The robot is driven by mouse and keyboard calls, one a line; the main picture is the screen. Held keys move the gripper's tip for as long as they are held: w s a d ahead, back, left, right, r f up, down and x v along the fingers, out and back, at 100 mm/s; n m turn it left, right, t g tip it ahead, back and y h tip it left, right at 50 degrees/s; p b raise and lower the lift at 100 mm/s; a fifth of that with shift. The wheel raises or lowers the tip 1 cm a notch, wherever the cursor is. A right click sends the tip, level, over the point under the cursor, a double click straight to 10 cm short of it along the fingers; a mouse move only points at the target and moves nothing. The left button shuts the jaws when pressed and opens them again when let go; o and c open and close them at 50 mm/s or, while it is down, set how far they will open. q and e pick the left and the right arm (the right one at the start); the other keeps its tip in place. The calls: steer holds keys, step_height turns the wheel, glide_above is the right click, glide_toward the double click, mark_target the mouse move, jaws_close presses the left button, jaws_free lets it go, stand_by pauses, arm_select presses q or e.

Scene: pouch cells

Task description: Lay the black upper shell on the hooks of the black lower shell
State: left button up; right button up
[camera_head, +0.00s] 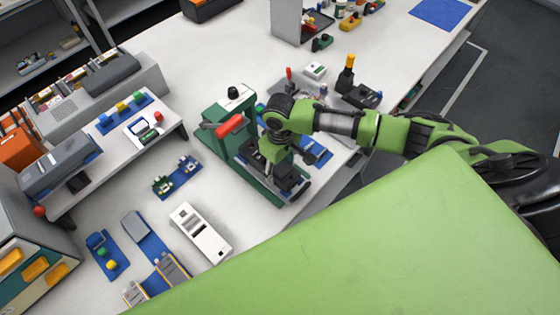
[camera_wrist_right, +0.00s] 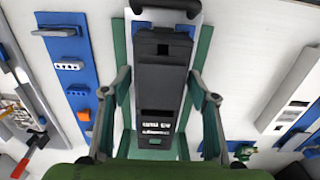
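In the wrist view a black shell (camera_wrist_right: 157,100) with small windows near its lower end lies between the fingers of my right gripper (camera_wrist_right: 160,75). The fingertips are beside its long edges; whether they touch is unclear. A darker black part with a square opening (camera_wrist_right: 164,45) adjoins its far end; I cannot tell whether these are upper and lower shell or one piece. In the head view my right gripper (camera_head: 275,150) points down over the green press-like stand (camera_head: 243,158), where black parts (camera_head: 290,178) show partly behind it. My left gripper is not in view.
The stand has a red handle (camera_head: 229,126). A white device (camera_head: 201,232) and a blue strip with small parts (camera_head: 177,177) lie left of it. A black and yellow tool (camera_head: 346,75) stands upright to the right.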

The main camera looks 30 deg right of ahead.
stand_by(0.3)
step_height(320, 180, up, 12)
stand_by(0.5)
stand_by(0.6)
